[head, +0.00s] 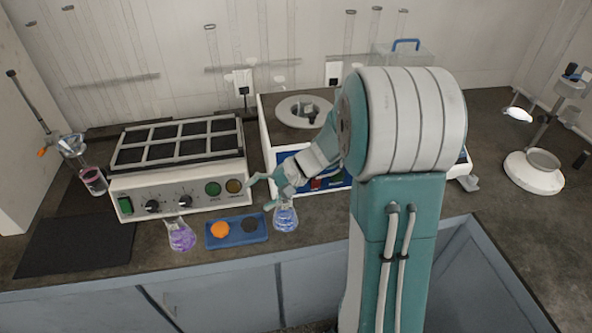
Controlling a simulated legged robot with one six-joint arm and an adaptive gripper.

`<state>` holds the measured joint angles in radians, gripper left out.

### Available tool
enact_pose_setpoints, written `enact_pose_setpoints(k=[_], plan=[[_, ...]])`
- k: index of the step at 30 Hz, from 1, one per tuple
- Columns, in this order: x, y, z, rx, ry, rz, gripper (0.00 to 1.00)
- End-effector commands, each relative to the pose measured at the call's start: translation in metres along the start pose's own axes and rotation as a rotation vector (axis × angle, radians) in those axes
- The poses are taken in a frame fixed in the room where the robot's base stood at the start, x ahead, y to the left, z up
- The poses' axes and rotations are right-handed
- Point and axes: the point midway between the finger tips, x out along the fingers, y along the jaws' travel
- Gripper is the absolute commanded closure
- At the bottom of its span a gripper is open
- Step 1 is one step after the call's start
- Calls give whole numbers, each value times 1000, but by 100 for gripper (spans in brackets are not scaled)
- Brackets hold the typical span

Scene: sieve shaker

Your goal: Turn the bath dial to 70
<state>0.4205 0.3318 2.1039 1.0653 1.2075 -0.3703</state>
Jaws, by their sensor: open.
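The bath (266,128) is a white box with a round lidded opening on top and a blue front panel (338,186). A red part and a green part show on that panel. I cannot make out the bath dial; my gripper and arm cover much of the panel. My gripper (261,192) is open and empty, in front of the bath's left front side, with its fingers pointing left. I cannot tell whether it touches anything.
In front are a purple flask (181,235), a blue tray (236,242) and a blue-liquid flask (286,217) just below my gripper. A white stand (533,177) is at right.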

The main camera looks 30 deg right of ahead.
Motion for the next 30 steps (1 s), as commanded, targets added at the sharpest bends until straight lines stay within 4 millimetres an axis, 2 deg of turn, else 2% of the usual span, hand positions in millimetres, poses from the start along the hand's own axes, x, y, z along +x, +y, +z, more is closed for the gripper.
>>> enact_pose_setpoints(k=[4, 8, 11, 15, 18, 23, 30], plan=[[-16, 16, -4, -120, 95, 277, 16], [-42, 22, -17, -243, 218, 496, 16], [-68, 16, -30, -353, 331, 642, 16], [-100, -2, -44, -498, 477, 788, 16], [-115, -13, -50, -566, 544, 844, 16], [-120, -17, -55, -599, 574, 870, 16], [-101, 4, -79, -594, 567, 870, 16]])
